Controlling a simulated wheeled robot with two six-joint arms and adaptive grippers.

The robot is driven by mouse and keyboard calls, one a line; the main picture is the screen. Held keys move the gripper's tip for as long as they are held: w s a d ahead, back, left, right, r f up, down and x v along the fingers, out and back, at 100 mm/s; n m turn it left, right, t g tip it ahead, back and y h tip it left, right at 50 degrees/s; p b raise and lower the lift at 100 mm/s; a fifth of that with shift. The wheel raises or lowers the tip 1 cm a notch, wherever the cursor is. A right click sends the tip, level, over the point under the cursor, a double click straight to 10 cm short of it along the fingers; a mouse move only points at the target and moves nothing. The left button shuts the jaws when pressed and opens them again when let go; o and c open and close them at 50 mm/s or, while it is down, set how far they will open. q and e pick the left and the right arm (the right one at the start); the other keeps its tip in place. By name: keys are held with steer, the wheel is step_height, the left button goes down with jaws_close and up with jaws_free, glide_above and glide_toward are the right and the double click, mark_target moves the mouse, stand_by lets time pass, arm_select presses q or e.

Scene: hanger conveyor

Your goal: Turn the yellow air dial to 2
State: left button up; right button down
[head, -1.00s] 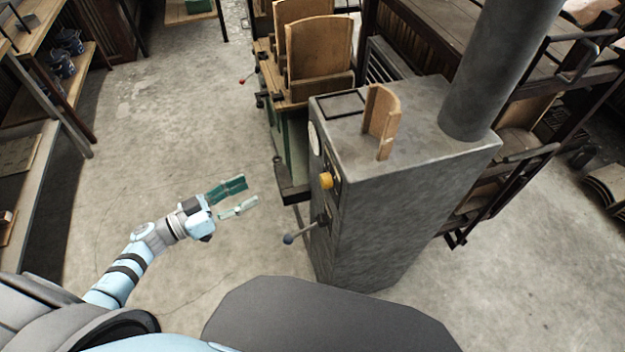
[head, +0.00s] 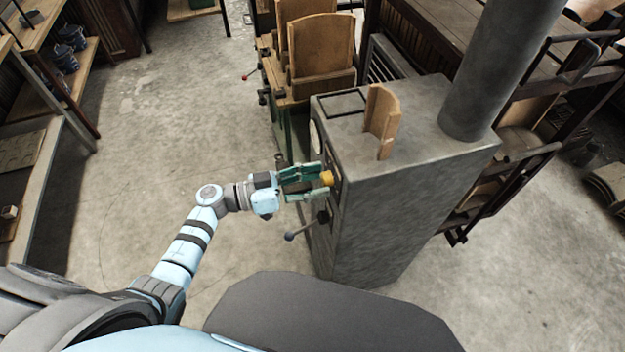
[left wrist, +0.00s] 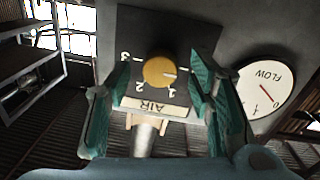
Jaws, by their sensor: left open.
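The yellow air dial (head: 327,178) is on the left face of a grey metal cabinet. In the left wrist view the dial (left wrist: 158,71) sits on a dark plate with the numbers 3, 2 and 1 and an upside-down AIR label (left wrist: 153,107). A pale line on the dial points to the picture's right, not at the 2. My left gripper (head: 318,181) is open at the dial, with one green finger on each side. Whether the fingers touch the dial cannot be told. My right gripper is not in view.
The grey cabinet (head: 400,210) carries a thick pipe (head: 500,70) and a curved wooden piece (head: 382,120) on top. A lever with a ball end (head: 290,236) juts out below the dial. A FLOW gauge (left wrist: 266,87) is beside the dial plate. The floor at left is clear.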

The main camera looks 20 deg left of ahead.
arm_select(q)
steer(key=shift+c, duration=0.4)
jaws_close()
